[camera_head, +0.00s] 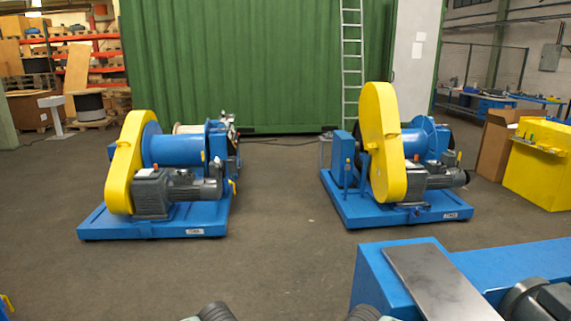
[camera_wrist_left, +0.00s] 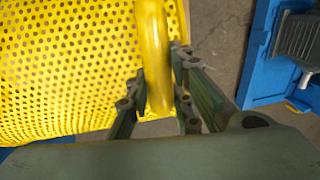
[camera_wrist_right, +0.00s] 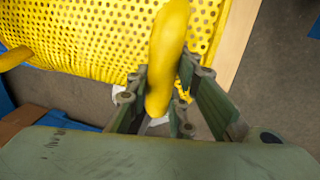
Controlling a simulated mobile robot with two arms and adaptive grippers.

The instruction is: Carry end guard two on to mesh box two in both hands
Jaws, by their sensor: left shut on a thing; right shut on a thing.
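My left gripper (camera_wrist_left: 160,78) is shut around a yellow tubular handle (camera_wrist_left: 154,50). My right gripper (camera_wrist_right: 163,78) is shut around a yellow handle (camera_wrist_right: 168,45). Behind both handles is a yellow perforated sheet, in the left wrist view (camera_wrist_left: 65,60) and in the right wrist view (camera_wrist_right: 90,35); I take it as end guard two. Its full outline is cut off. A second yellow bar (camera_wrist_right: 14,57) shows at the left of the right wrist view. The jaws and held guard are not visible in the head view. I cannot tell which thing is mesh box two.
Two blue winches with yellow covers stand ahead, left (camera_head: 125,165) and right (camera_head: 382,140). A blue frame (camera_head: 375,275) with a steel plate (camera_head: 440,285) is close at lower right. A yellow box (camera_head: 540,180) and cardboard box (camera_head: 492,148) stand far right. Floor between the winches is clear.

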